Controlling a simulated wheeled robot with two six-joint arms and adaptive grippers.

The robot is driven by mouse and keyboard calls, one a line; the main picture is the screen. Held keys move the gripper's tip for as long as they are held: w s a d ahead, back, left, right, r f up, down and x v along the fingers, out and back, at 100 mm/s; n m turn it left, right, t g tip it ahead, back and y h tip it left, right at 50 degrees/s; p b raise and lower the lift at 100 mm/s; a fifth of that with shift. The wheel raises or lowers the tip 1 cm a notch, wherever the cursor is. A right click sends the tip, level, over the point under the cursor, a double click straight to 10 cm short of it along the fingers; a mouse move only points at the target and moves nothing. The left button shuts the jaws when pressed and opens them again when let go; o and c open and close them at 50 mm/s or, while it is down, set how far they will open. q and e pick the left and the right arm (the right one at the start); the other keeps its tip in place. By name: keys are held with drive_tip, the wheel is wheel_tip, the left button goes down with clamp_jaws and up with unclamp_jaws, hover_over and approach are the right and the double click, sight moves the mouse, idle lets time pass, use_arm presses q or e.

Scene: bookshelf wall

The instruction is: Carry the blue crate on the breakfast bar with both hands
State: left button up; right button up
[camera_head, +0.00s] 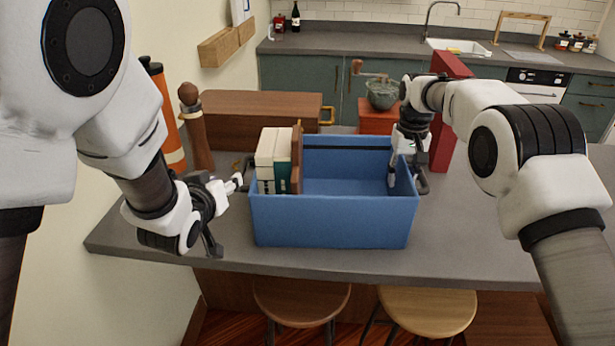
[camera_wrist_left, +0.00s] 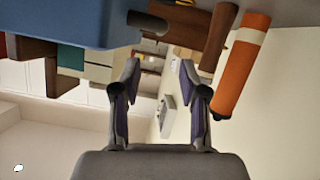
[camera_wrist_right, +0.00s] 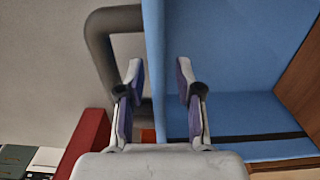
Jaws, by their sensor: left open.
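The blue crate (camera_head: 333,222) stands upright on the grey breakfast bar (camera_head: 470,235), with several books (camera_head: 270,160) inside at its left end. Its right part looks empty. A grey loop handle (camera_wrist_right: 98,45) sits on its right side wall. My left gripper (camera_head: 230,215) is open and empty, beside and apart from the crate's left end; its spread fingers also show in the left wrist view (camera_wrist_left: 160,80). My right gripper (camera_wrist_right: 161,80) is at the crate's right wall, with one finger on each side of it. I cannot tell whether its fingers press on the wall.
A brown wooden box (camera_head: 262,110) lies behind the crate. An orange cylinder (camera_head: 170,125) and a brown wooden mill (camera_head: 194,130) stand at the left. A red upright object (camera_head: 447,125) is behind the right arm. Stools (camera_head: 300,300) stand below the front edge. The bar's right is clear.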

wheel_tip(320, 180, up, 11)
drive_tip(key=shift+f, duration=0.1)
drive_tip(key=shift+r, duration=0.2)
